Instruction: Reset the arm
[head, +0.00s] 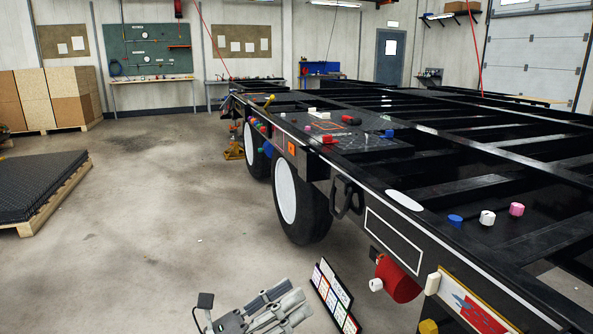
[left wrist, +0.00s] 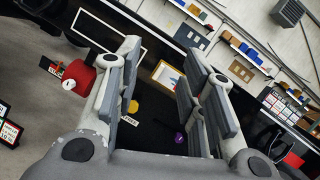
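My left gripper (head: 280,304) shows at the bottom centre of the head view, low beside the trailer and above the floor. In the left wrist view its two grey fingers (left wrist: 160,85) stand well apart with nothing held between them. Dark trailer parts, a yellow round thing and a small purple thing show behind the gap. My right gripper is in neither view.
The black trailer frame (head: 405,185) fills the right side, with a red cylinder (head: 398,280) on its near side. A tilted sign board (head: 334,296) stands right of the gripper. A pallet of dark mats (head: 40,185) lies left; the floor (head: 160,230) between is clear.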

